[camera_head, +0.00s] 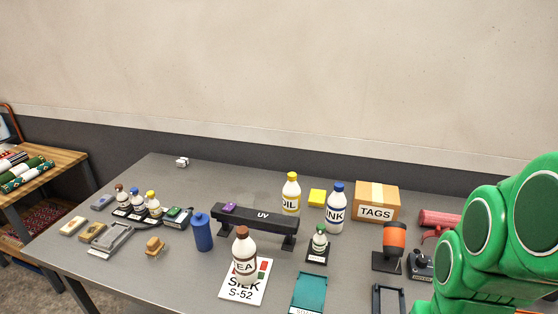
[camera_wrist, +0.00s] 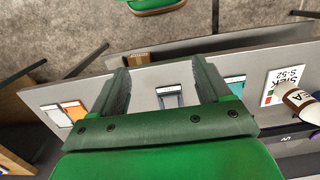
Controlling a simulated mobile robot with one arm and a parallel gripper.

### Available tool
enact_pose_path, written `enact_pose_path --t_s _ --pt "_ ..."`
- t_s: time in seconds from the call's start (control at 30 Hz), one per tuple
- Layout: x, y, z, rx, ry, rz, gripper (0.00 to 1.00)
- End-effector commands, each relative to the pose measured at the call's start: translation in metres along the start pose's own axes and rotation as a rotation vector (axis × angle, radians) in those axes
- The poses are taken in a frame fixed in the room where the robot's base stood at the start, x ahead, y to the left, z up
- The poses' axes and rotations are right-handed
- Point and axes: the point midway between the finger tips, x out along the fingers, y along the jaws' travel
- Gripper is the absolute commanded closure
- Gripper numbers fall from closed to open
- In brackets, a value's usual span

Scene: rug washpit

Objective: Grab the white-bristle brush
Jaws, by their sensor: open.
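I cannot clearly make out a white-bristle brush at this size. Several small brush-like blocks lie at the table's left end in the head view: a pale tan one (camera_head: 72,226), a darker tan one (camera_head: 91,232) and a blue-grey one (camera_head: 101,202). A wooden brush (camera_head: 155,246) with tan bristles sits nearer the middle. My gripper (camera_wrist: 160,74) is open and empty in the wrist view, over the table's edge, far from these blocks. In the head view my green arm fills the right side and the gripper's jaws do not show.
The grey table (camera_head: 145,285) also holds a grey metal tray (camera_head: 111,240), a blue bottle (camera_head: 203,233), a brown-capped bottle (camera_head: 244,255) on a SILK card (camera_head: 240,292), a black UV bar (camera_head: 262,218) and a TAGS box (camera_head: 377,202). A wooden shelf stands at left.

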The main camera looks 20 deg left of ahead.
Motion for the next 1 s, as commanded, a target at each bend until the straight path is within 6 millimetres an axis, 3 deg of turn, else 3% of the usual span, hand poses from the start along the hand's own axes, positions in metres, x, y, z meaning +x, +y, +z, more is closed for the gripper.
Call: enact_pose_path --t_s 0.3,0.57,0.77,1.0 --pt "-0.03 -0.031 -0.136 -0.003 0.265 -0.015 0.23" --pt "-0.046 -0.064 -0.235 -0.051 0.459 0.009 0.23" --pt "-0.051 -0.102 -0.3 -0.123 0.59 0.031 0.23" --pt "-0.053 -0.171 -0.367 -0.241 0.746 0.029 0.23"
